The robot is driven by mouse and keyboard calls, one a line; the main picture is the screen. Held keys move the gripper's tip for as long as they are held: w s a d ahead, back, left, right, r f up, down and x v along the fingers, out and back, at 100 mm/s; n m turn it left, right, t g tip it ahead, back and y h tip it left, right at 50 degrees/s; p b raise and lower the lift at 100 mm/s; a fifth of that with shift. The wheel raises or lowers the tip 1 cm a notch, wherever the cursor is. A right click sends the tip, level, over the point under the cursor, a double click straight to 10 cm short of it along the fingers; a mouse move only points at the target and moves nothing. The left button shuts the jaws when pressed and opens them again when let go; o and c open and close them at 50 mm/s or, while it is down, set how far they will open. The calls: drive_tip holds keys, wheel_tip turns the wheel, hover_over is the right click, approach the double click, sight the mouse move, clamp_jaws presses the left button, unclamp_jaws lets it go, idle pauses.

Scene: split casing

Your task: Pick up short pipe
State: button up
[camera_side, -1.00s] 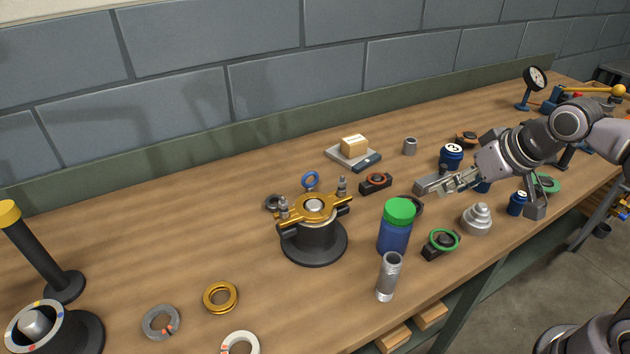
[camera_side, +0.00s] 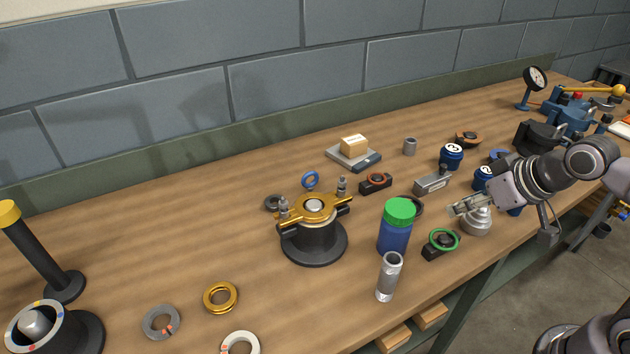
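A grey metal pipe (camera_side: 386,279) with an open top stands upright near the front edge of the bench, in front of a blue jar with a green lid (camera_side: 396,228). A much smaller grey cylinder (camera_side: 409,147) stands farther back, right of the small box; I cannot tell if it is hollow. My gripper (camera_side: 455,208) is at the right, in front of the stepped silver part and up and to the right of the upright pipe, apart from both cylinders. Its fingers are small and seen from the side, so their opening is unclear. I see nothing held.
A stepped silver part (camera_side: 478,222) is partly behind my gripper. A green-ringed black block (camera_side: 440,244) lies between jar and gripper. A grey metal block (camera_side: 433,181) lies behind. A gold-topped casing (camera_side: 314,235) stands left of the jar. The bench's left middle is mostly clear.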

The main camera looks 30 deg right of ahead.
drive_tip(key=o, duration=0.5)
drive_tip(key=n+g, duration=0.7)
drive_tip(key=n, duration=1.1)
hover_over(387, 282)
drive_tip(key=w+d, duration=0.1)
drive_tip(key=w, duration=0.1)
drive_tip(key=f, duration=0.4)
drive_tip(key=shift+s+f, duration=0.25)
drive_tip(key=shift+f, duration=0.15)
drive_tip(key=shift+s+d+f, duration=0.1)
drive_tip(key=shift+s+f, duration=0.05)
drive_tip(key=shift+f, duration=1.35)
drive_tip(key=shift+s+d+f, duration=0.1)
drive_tip(key=shift+f, duration=1.35)
